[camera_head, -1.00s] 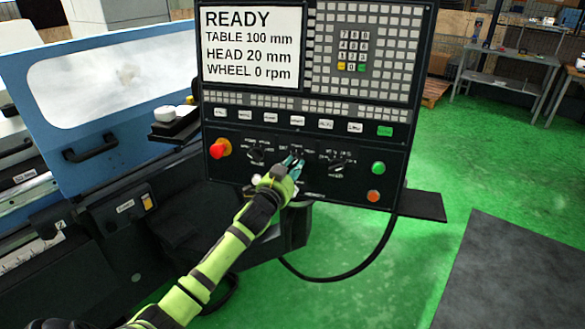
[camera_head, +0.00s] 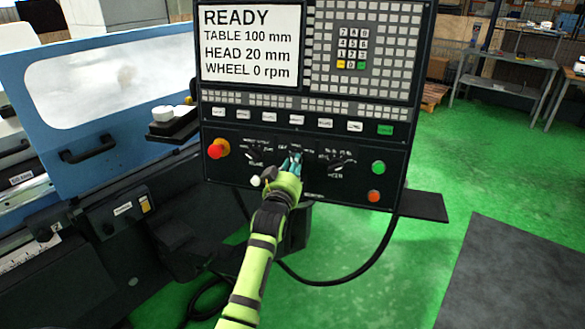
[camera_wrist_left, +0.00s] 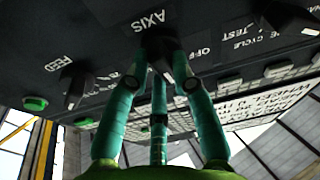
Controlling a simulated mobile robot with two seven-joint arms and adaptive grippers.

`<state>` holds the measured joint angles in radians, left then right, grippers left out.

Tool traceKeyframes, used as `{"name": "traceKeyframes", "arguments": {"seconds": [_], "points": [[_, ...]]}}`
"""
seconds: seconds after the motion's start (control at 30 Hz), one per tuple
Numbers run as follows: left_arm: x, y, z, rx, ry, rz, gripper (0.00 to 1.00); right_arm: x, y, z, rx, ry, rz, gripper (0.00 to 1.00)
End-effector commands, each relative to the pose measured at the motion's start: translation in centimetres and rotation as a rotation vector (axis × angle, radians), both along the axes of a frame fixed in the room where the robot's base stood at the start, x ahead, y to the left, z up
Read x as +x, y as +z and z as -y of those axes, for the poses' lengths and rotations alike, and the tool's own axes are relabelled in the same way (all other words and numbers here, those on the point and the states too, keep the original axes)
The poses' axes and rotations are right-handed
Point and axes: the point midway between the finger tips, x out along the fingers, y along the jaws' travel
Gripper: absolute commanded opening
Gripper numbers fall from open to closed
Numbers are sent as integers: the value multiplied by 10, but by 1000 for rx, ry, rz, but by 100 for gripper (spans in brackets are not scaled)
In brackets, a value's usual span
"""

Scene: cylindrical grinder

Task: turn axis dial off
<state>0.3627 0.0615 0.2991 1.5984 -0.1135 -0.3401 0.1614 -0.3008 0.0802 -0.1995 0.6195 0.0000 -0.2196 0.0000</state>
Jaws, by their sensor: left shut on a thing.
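The axis dial (camera_wrist_left: 158,44) is a dark knob on the black control panel (camera_head: 225,178), under the AXIS label in the left wrist view. An OFF label (camera_wrist_left: 203,53) is printed beside it. My left gripper (camera_head: 292,160) has its teal fingers closed around the dial; the fingers also show in the left wrist view (camera_wrist_left: 160,62). In the head view the fingers hide most of the dial. I cannot tell which mark the dial points to. My right gripper is not in view.
Dark dials flank it: one on the left (camera_head: 256,153) and one on the right (camera_head: 338,160). A red emergency knob (camera_head: 218,148), a green button (camera_head: 378,167) and an orange button (camera_head: 374,196) are on the same panel. The screen (camera_head: 250,45) reads READY.

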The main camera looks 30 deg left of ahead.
Motion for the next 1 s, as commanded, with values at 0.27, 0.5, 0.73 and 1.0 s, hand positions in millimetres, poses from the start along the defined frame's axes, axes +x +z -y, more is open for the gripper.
{"name": "traceKeyframes", "arguments": {"seconds": [0.27,0.5,0.73,1.0], "points": [[1,2,2,-248,45,80,0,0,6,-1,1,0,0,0],[1,3,1,-413,77,133,0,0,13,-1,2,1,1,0],[1,4,1,-516,96,166,0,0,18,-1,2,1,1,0],[1,3,1,-565,105,184,0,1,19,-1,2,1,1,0]]}}
